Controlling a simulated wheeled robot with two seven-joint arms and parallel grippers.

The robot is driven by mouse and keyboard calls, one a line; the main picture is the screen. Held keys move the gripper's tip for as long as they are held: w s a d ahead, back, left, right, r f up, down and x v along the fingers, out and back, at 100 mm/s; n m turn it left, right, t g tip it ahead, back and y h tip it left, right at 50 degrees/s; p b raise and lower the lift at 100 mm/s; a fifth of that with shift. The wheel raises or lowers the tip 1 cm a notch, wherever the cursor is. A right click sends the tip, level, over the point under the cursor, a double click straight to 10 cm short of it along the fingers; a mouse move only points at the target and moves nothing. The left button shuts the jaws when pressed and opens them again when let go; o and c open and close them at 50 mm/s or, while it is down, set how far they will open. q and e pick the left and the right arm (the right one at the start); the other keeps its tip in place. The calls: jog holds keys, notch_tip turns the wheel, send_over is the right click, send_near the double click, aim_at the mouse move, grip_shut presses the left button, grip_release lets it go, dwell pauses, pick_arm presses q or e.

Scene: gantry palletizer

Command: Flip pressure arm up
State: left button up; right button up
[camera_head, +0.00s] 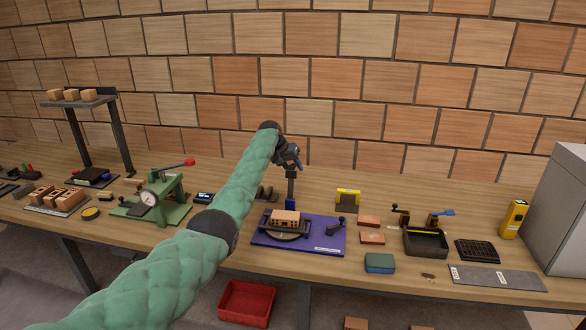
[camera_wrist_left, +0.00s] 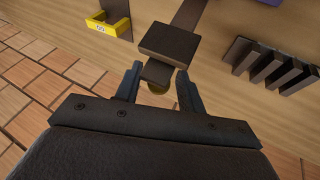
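The blue fixture base (camera_head: 325,240) stands on the bench in the head view, with a brown slotted block (camera_head: 285,217) on its round plate. A dark upright bar (camera_head: 291,188), seemingly the pressure arm, rises from a blue mount (camera_head: 291,204) at the back of the base. My left gripper (camera_head: 291,157) is at the top of this bar. In the left wrist view, the fingers of my left gripper (camera_wrist_left: 159,88) stand apart on either side of a dark end piece (camera_wrist_left: 158,72), with narrow gaps; contact is unclear. A dark block (camera_wrist_left: 168,44) lies just beyond. My right gripper is out of view.
A green press (camera_head: 168,200) with a dial stands left of my arm. A yellow holder (camera_head: 347,196), brown blocks (camera_head: 372,238) and a dark tray (camera_head: 426,243) lie to the right. A brick-patterned wall is behind. A red bin (camera_head: 245,303) is below the bench.

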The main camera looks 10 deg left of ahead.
pick_arm(q)
jog(key=shift+s+a+r, duration=0.1)
jog(key=shift+a+r, duration=0.05)
jog(key=shift+r, duration=0.1)
jog(key=b+v, duration=0.2)
jog(key=v, duration=0.4)
jog(key=shift+s+a+r+b, duration=0.15)
jog(key=shift+a+r+b, duration=0.1)
jog(key=shift+r+b, duration=0.1)
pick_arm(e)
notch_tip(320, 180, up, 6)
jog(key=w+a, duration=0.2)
